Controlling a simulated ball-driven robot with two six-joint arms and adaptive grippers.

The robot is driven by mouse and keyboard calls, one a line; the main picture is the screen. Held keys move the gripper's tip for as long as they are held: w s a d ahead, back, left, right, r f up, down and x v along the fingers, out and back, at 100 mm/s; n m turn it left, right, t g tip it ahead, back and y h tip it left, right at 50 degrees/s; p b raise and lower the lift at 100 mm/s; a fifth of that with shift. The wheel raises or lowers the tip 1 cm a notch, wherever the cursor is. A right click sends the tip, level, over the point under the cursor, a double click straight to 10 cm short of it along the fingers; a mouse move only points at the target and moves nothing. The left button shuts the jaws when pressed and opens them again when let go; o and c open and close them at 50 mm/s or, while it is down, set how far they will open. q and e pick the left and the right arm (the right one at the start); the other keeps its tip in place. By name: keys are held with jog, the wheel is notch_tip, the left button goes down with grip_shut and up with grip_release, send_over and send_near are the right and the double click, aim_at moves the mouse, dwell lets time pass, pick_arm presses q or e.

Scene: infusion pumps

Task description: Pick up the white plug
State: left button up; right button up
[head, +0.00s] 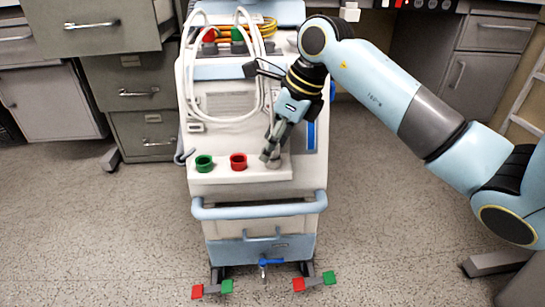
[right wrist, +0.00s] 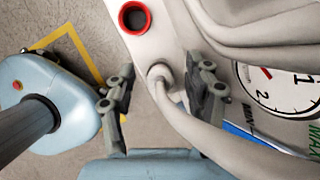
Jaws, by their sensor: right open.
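The white plug (right wrist: 159,75) is at the end of a thick white hose (right wrist: 195,130) and sits at the white shelf of the cart in the right wrist view. My right gripper (right wrist: 160,95) is open, with one finger on each side of the plug and hose; I cannot tell whether either finger touches. In the head view my right gripper (head: 270,158) points down at the right part of the shelf (head: 215,181), and its fingers largely hide the plug. My left gripper is not in view.
A red socket (head: 238,161) and a green socket (head: 204,163) stand left of the gripper on the shelf. White hoses (head: 262,80) hang in loops on the cart's front. A round gauge (right wrist: 282,85) is close to the right finger. A blue handle bar (head: 258,207) crosses below.

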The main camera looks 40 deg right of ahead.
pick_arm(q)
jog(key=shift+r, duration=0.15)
pick_arm(e)
grip_shut()
dwell(0.4)
jog(key=shift+r, duration=0.2)
notch_tip(320, 180, up, 4)
jog(key=shift+w+r+p, duration=0.1)
jog(key=shift+r+p, duration=0.05)
jog(key=shift+p, duration=0.9)
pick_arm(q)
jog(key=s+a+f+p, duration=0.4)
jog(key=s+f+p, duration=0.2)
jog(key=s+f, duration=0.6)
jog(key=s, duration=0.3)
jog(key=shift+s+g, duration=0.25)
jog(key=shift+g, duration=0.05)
pick_arm(e)
jog(key=s+d+r, duration=0.5)
jog(key=s+r, duration=0.1)
jog(key=s, duration=0.4)
jog(key=shift+s, duration=0.3)
